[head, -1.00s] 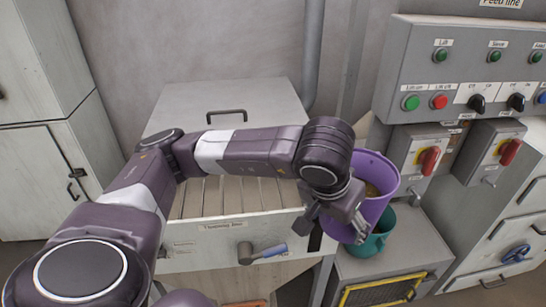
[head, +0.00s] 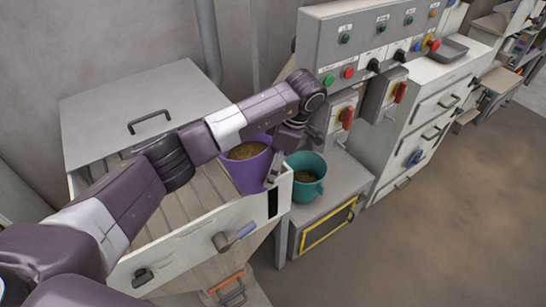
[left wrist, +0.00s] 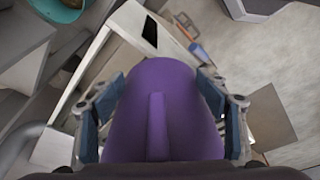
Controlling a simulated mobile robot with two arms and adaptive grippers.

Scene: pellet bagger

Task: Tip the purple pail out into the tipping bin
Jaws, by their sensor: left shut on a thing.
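The purple pail (head: 247,172) is held roughly upright at the right end of the tipping bin (head: 190,240), and yellow-brown pellets show inside it. My left gripper (head: 274,167) is shut on the pail's right side. In the left wrist view the purple pail (left wrist: 180,115) fills the space between the two fingers. The bin's lid (head: 150,95) is raised, and its slatted grate (head: 180,212) is bare where I see it. The pail's base is partly hidden by the bin's wall, so I cannot tell if it touches the grate. My right gripper is out of view.
A teal pail (head: 313,187) with pellets stands on a grey ledge (head: 345,178) right of the bin. A control panel (head: 365,40) with buttons and red-handled switches (head: 347,118) rises behind it. The floor (head: 420,240) at the right is clear.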

